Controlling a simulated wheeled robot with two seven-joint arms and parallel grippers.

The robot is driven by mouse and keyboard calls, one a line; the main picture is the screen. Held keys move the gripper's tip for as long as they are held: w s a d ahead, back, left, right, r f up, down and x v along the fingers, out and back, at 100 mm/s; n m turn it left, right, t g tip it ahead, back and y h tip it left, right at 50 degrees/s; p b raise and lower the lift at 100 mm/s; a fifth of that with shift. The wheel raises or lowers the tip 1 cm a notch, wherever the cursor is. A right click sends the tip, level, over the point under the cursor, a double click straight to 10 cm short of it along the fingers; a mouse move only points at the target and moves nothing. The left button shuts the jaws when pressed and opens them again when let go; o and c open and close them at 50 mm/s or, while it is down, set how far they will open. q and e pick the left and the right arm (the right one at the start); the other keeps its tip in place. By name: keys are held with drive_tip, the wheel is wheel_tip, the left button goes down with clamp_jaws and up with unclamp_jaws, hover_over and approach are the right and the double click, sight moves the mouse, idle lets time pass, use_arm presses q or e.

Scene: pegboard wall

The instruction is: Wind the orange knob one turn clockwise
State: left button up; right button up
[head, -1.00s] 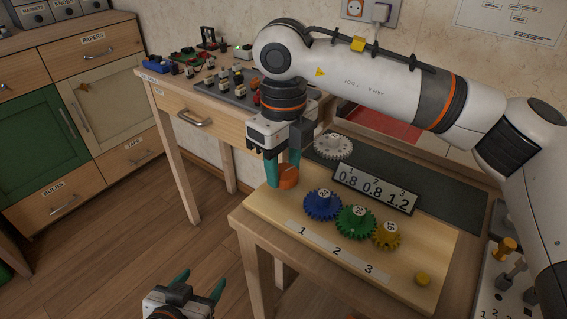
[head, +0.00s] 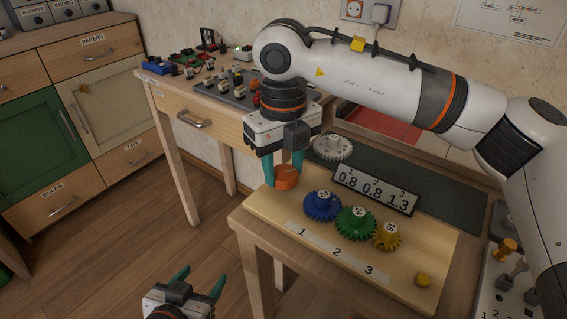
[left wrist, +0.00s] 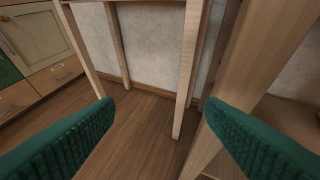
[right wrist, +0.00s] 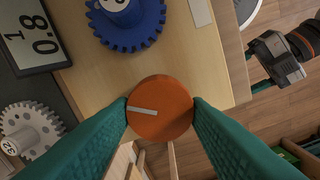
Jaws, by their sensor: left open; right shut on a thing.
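The orange knob (head: 286,178) stands at the left end of the wooden gear board (head: 262,210). My right gripper (head: 284,176) points down over it and is shut on it. In the right wrist view the round knob (right wrist: 165,115) sits between both green fingertips, its pale mark (right wrist: 142,110) pointing left. A blue gear (head: 322,205), a green gear (head: 356,222) and a yellow gear (head: 387,236) sit in a row beside the knob. The display (head: 375,189) reads 0.8, 0.8, 1.3. My left gripper (head: 198,278) is open and empty, low above the floor.
A grey-white gear (head: 332,148) lies behind the board on a dark mat (head: 455,195). A side table (head: 165,100) with electrical parts stands at the back left. Open floor lies at the left.

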sight(284, 171)
drive_tip(key=o, duration=1)
drive_tip(key=shift+r, duration=0.55)
use_arm(q)
drive_tip(key=s+a+f+g+y+p, duration=0.1)
drive_tip(key=s+a+f+g, duration=0.1)
drive_tip(key=s+f+g, duration=0.1)
drive_tip(key=s+a+f+g+y+p, duration=0.1)
drive_tip(key=s+a+f+g+p, duration=0.1)
drive_tip(key=s+g, duration=0.3)
drive_tip(key=s+f, duration=0.1)
drive_tip(key=s, duration=0.1)
drive_tip(key=shift+s, duration=0.35)
use_arm(e)
wheel_tip(284, 171, up, 11)
use_arm(q)
drive_tip(key=shift+f, duration=0.1)
drive_tip(key=shift+c, duration=0.2)
